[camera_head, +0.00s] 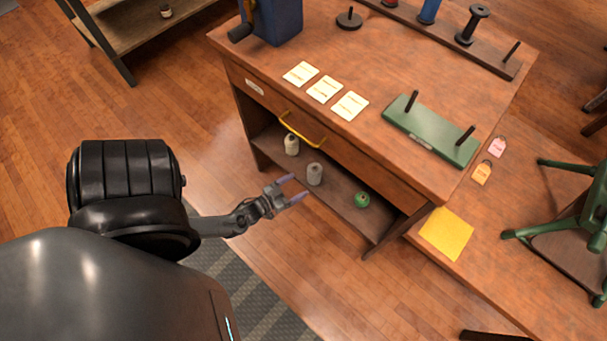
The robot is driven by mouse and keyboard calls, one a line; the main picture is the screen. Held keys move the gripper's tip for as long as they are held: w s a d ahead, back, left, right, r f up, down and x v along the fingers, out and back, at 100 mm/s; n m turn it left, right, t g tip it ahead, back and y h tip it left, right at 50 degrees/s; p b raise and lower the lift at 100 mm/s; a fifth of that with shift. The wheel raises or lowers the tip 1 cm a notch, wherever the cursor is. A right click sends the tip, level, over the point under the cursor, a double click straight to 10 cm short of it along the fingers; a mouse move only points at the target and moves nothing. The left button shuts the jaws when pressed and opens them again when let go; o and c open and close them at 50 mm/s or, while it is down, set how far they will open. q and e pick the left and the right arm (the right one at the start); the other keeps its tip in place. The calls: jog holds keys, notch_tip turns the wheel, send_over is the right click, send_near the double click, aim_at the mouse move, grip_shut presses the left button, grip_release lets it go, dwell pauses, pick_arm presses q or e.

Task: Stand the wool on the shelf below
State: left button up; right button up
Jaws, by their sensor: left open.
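Three small wool spools stand on the lower shelf (341,207) under the table's drawer. They are a cream spool (291,144), a grey spool (314,174) and a green spool (362,200). I cannot tell which of them is the wool. My left gripper (296,188) is open and empty, just in front of the shelf's edge. Its fingertips point toward the grey spool, and no contact shows. My right gripper is not in view.
The wooden table (405,75) above has a drawer with a yellow handle (303,130). On its top are several cards, a green peg holder (431,133) and a blue box (277,20). A yellow sheet (447,234) lies on a lower surface at right. Floor in front is open.

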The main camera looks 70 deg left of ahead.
pick_arm(q)
jog(key=w+d+r+g+h, duration=0.1)
jog(key=w+d+r+g, duration=0.25)
jog(key=d, duration=0.35)
jog(key=w+d+r+g+h, duration=0.25)
jog(key=w+d+r, duration=0.2)
jog(key=d, duration=0.25)
jog(key=s+d+r+m+g, duration=0.2)
jog(key=s+d+r+g, duration=0.1)
jog(key=r, duration=0.4)
jog(key=s+d+r+m+g, duration=0.2)
jog(key=s+d+r+g, duration=0.1)
jog(key=s+r, duration=0.3)
jog(key=shift+d+r+m+h, duration=0.4)
jog(key=shift+d+r+h, duration=0.05)
jog(key=shift+d+r, duration=0.15)
notch_tip(320, 180, up, 62)
jog(key=p, duration=6.2)
